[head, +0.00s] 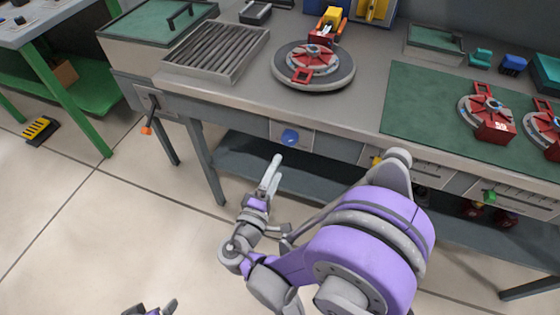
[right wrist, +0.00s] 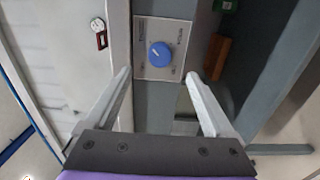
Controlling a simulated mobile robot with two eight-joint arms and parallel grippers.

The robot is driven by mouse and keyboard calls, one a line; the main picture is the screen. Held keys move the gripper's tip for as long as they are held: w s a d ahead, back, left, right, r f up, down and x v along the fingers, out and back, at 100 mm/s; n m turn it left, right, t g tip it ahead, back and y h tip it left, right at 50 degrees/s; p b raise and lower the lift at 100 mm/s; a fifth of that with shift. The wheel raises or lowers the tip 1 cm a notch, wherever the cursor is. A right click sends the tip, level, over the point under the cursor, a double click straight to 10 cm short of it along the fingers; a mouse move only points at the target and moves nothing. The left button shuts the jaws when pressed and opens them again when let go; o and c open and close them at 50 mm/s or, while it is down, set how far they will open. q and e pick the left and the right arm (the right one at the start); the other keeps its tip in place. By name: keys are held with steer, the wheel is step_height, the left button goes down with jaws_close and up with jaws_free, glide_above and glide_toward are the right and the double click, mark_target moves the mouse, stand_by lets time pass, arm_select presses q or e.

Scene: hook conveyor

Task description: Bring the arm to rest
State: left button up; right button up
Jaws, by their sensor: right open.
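My right gripper (head: 272,172) is open and empty in front of the workbench, below its front edge in the head view. In the right wrist view its two fingers (right wrist: 158,76) stand apart with nothing between them. A blue knob (right wrist: 160,54) on a pale panel (right wrist: 151,28) is beyond the fingertips, apart from them. The same knob (head: 290,137) shows on the bench front in the head view. A small part of my left gripper (head: 152,308) shows at the bottom edge of the head view; most of it is cut off.
The workbench (head: 345,120) carries a round turntable (head: 338,82) with a red-framed part, a ribbed tray (head: 215,65) and a green mat (head: 420,110) with more red parts. An orange-tipped lever (head: 147,130) juts from the bench's left front.

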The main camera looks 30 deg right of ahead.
steer(key=shift+s, duration=0.1)
stand_by(0.5)
steer(key=s+d+f+m+g+y, duration=0.3)
steer(key=s+d+f+g+y, duration=0.2)
steer(key=s+f+g, duration=0.15)
steer(key=s+a+m+y, duration=0.5)
steer(key=s+a+y, duration=0.3)
steer(key=s+y, duration=0.1)
arm_select(q)
step_height(320, 180, up, 21)
steer(key=w+t+p, duration=0.1)
steer(key=p, duration=1.7)
steer(key=shift+w+p, duration=0.3)
steer(key=shift+w, duration=0.05)
arm_select(e)
step_height(320, 180, up, 21)
steer(key=w, duration=0.1)
steer(key=shift+w+d+r, duration=0.15)
steer(key=shift+w, duration=0.2)
arm_select(q)
steer(key=shift+s+r, duration=0.1)
arm_select(e)
steer(key=shift+s, duration=0.1)
